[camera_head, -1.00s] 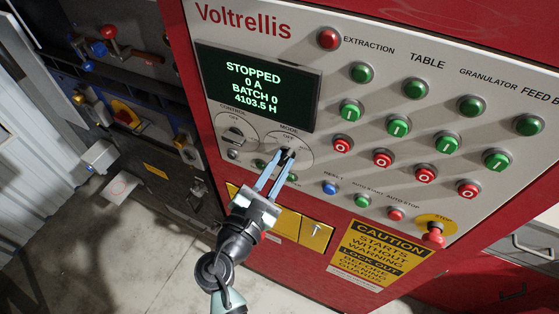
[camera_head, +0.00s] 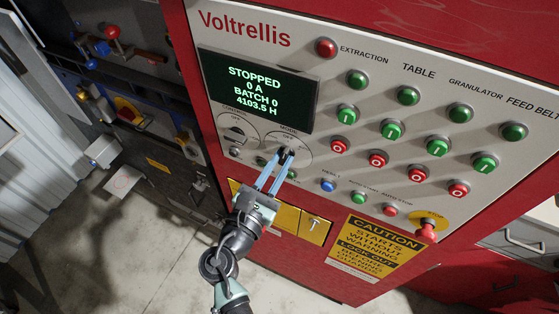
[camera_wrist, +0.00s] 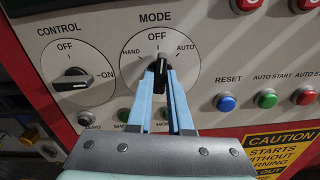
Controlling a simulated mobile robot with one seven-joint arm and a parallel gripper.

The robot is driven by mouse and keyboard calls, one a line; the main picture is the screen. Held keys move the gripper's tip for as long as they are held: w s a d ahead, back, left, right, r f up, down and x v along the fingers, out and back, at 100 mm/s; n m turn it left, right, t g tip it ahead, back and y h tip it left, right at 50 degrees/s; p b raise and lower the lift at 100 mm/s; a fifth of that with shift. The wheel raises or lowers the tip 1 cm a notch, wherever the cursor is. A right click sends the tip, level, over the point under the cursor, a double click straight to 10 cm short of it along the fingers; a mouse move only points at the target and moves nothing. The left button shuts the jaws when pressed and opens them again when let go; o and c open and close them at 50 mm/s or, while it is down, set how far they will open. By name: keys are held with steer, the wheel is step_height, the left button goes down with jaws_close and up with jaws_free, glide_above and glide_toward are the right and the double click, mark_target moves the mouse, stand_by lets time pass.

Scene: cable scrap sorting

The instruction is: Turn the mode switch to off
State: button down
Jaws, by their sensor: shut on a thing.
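The mode switch (camera_wrist: 160,75) is a black knob on a round white dial marked HAND, OFF and AUTO in the wrist view. Its pointer is upright, toward OFF. In the head view the mode switch (camera_head: 287,153) sits below the display and is partly covered by the fingers. My gripper (camera_head: 283,160) has its two blue fingers shut on the knob, one on each side. In the wrist view my gripper (camera_wrist: 161,82) reaches up from below and hides the lower part of the dial.
The control switch (camera_wrist: 72,79) is left of the mode dial. The blue reset button (camera_wrist: 226,102) and other buttons lie to the right. The display (camera_head: 256,90) reads STOPPED. A red stop button (camera_head: 428,230) stands out at the lower right.

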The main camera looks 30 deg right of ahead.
steer(key=shift+n+p, duration=0.5)
steer(key=shift+p, duration=0.05)
steer(key=shift+n, duration=0.8)
steer(key=c, duration=0.7)
jaws_free()
steer(key=shift+c, duration=0.2)
steer(key=shift+a, duration=0.1)
steer(key=v, duration=0.7)
